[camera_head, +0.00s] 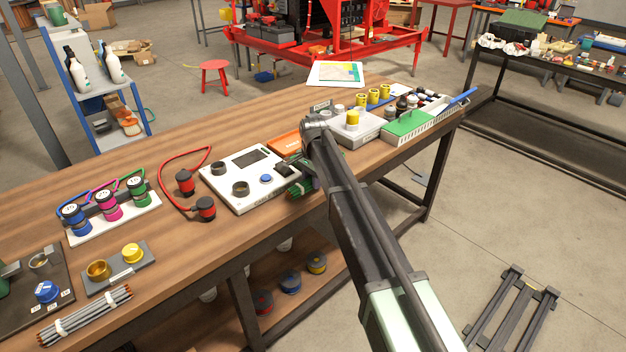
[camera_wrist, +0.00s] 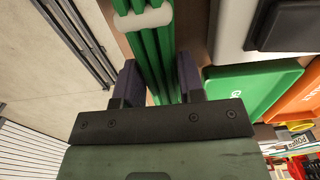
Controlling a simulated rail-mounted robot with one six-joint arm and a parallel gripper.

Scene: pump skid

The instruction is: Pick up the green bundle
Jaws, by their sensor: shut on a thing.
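The green bundle (camera_wrist: 148,45) is a set of long green rods with a white band (camera_wrist: 143,19) around them. In the wrist view it runs between the two dark fingers of my gripper (camera_wrist: 158,75), which is shut on it. In the head view, a bit of the bundle (camera_head: 298,189) shows near the table's front edge, beside the white device. My gripper (camera_head: 303,180) is mostly hidden there behind my own arm. I cannot tell whether the bundle touches the table.
The white device (camera_head: 234,192) with a dark screen lies just left of the bundle. An orange case (camera_head: 285,144) lies behind. A grey rod bundle (camera_head: 85,315) lies front left.

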